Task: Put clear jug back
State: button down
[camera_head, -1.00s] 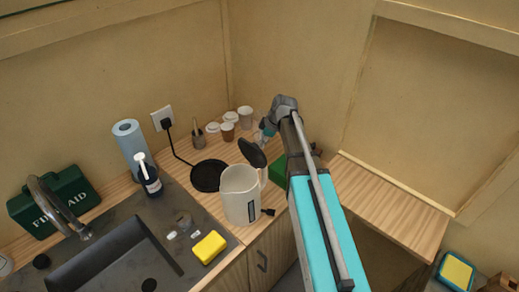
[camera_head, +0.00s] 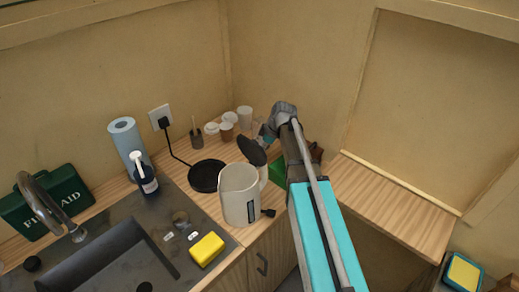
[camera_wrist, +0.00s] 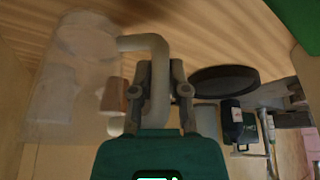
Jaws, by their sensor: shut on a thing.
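The clear jug (camera_wrist: 72,85) fills the left of the wrist view, see-through and pale. Its curved handle (camera_wrist: 157,62) lies between the fingers of my gripper (camera_wrist: 160,90), which is shut on it. In the head view my gripper (camera_head: 267,133) is over the back of the counter, partly hidden by its own wrist. A pale, see-through vessel (camera_head: 245,116) just left of it looks like the same jug. I cannot tell whether its base touches the counter.
A cream kettle (camera_head: 239,197) with its dark lid raised stands in front of my gripper. Left are a black round base (camera_head: 207,176), paper cups (camera_head: 227,130) and a dark pot (camera_head: 196,138). A green object (camera_head: 278,173) is partly behind my arm. The right-hand counter (camera_head: 390,205) is clear.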

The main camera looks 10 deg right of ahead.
jog(key=shift+f, duration=0.15)
jog(key=c, duration=0.6)
grip_release()
jog(key=shift+r, duration=0.2)
jog(key=p+v, duration=1.1)
jog(key=v, duration=0.1)
dwell(0.8)
